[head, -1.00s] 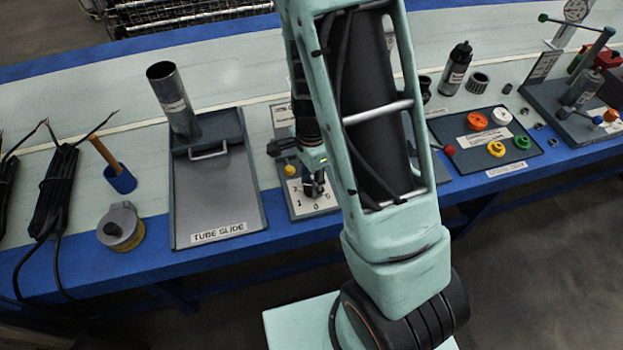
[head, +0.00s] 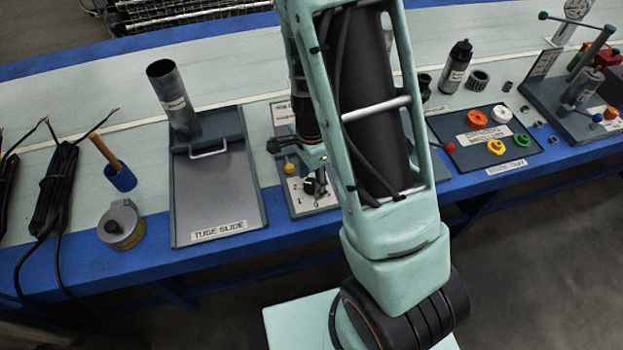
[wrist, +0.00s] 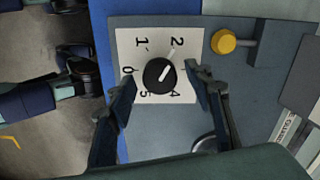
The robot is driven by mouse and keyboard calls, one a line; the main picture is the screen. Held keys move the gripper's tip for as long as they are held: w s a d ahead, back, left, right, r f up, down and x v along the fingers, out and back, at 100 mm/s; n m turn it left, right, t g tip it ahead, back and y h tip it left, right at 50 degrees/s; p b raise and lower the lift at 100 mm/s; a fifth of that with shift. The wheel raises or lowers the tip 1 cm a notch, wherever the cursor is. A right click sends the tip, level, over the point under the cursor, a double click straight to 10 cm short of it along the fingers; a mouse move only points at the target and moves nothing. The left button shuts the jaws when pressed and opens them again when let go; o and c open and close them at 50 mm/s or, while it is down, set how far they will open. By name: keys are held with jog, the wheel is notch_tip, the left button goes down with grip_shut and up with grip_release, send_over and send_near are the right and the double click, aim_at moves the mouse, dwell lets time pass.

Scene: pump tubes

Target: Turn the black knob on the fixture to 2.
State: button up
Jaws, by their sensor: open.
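The black knob (wrist: 159,75) sits on a white dial plate (wrist: 128,43) on the grey fixture (wrist: 262,80). In the wrist view its white pointer line slants up and right, towards the printed 2. The 3 is hidden behind a finger. My gripper (wrist: 158,80) is open, with one finger on each side of the knob; I see gaps beside the knob but cannot judge height. In the head view the dial plate (head: 299,194) shows beneath my gripper (head: 315,186), which partly hides the knob.
A yellow knob (wrist: 223,41) with a short lever stands beside the dial plate. The tube slide (head: 215,195) lies left of the fixture. A tray of coloured caps (head: 520,158) lies to the right. The blue bench edge (head: 270,230) runs in front.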

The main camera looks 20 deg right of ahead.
aim_at(312, 184)
notch_tip(312, 184, up, 12)
dwell(0.6)
